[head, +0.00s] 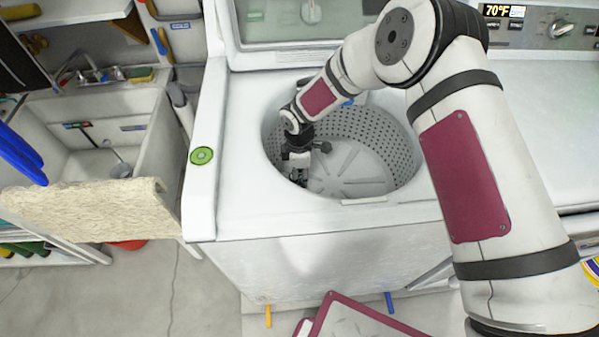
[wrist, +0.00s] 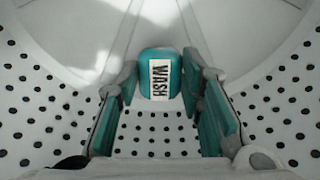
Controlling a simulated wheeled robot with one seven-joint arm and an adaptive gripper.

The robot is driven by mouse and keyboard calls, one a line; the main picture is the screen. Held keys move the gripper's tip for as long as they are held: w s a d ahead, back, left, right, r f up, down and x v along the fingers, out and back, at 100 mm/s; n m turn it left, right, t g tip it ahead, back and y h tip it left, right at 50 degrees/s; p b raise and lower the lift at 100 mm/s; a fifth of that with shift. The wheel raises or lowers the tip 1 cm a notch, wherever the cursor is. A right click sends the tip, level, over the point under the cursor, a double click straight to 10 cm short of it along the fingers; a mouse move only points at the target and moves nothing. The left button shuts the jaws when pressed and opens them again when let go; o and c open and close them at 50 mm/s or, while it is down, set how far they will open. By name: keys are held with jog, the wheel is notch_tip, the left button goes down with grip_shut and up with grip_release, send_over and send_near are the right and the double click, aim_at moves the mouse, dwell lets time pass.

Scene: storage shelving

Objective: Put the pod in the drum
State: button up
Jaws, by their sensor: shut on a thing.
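The pod (wrist: 147,86) is teal with a white label reading "WASH". In the wrist view it sits between the fingertips of my gripper (wrist: 160,78), which is shut on it. The drum (head: 375,135) is the round, perforated tub of the open washer. In the head view my gripper (head: 299,178) reaches down into the drum, near its left side. The perforated wall (wrist: 150,130) and smooth floor (wrist: 240,30) of the drum show around the pod in the wrist view. I cannot make out the pod in the head view, nor tell whether it touches the drum.
The washer's white top (head: 235,130) surrounds the drum, with a round green item (head: 202,155) on its left. A utility sink (head: 90,135) stands at the left. Another white appliance (head: 550,110) is at the right. The drum's right side looks empty.

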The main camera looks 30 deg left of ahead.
jog(key=shift+f, duration=0.1)
jog(key=o, duration=0.9)
jog(key=shift+o, duration=0.2)
jog(key=shift+r+p, duration=0.45)
jog(key=shift+r, duration=0.05)
notch_tip(320, 180, up, 12)
jog(key=b, duration=0.1)
jog(key=shift+r, duration=0.1)
